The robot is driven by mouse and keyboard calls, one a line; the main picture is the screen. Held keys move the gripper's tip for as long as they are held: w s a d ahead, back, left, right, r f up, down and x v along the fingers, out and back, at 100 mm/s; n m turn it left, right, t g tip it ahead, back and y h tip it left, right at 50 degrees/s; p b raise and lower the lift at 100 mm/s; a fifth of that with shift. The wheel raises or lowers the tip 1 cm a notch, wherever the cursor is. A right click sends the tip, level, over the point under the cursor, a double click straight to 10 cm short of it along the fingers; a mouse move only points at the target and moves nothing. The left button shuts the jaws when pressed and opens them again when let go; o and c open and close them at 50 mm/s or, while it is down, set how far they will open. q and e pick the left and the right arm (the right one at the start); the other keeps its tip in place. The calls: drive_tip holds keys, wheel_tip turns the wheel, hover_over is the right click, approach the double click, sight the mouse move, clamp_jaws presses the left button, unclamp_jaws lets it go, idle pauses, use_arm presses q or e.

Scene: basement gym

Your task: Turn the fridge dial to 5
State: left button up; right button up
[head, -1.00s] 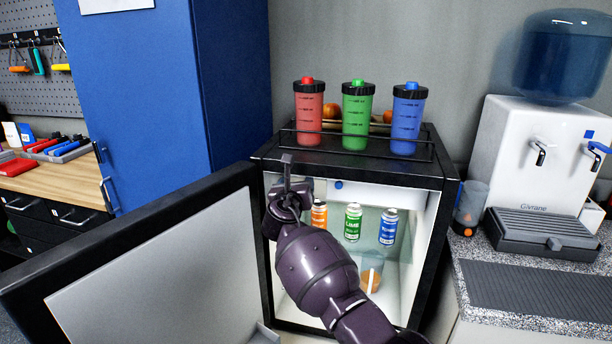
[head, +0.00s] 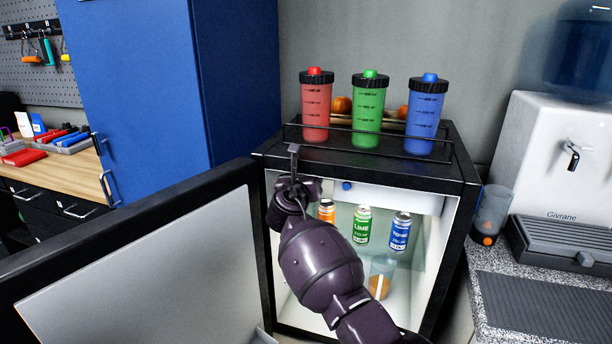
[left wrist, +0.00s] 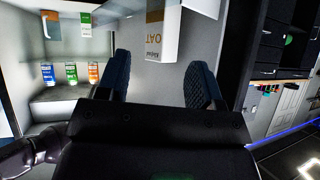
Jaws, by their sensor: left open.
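The small black fridge (head: 262,230) stands open. A small round blue knob (head: 347,186), which looks like the dial, sits on the white panel at the top of its interior; I cannot read any number. My right gripper (head: 293,165) is left of the knob, near the fridge's upper left front edge, apart from the knob in the picture. Its fingers are edge-on, so their gap is hidden. My left gripper (left wrist: 161,85) is open with nothing visible between its fingers. An upside-down OAT carton (left wrist: 163,35) shows beyond them. The left gripper is outside the head view.
The open fridge door (head: 150,265) fills the lower left. Inside are orange, green (head: 362,226) and blue cans and a cup (head: 381,278). Several shaker bottles (head: 368,112) stand in the rack on top. A water dispenser (head: 555,150) stands at the right.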

drive_tip(key=c, duration=0.9)
idle(0.6)
drive_tip(key=o, duration=0.9)
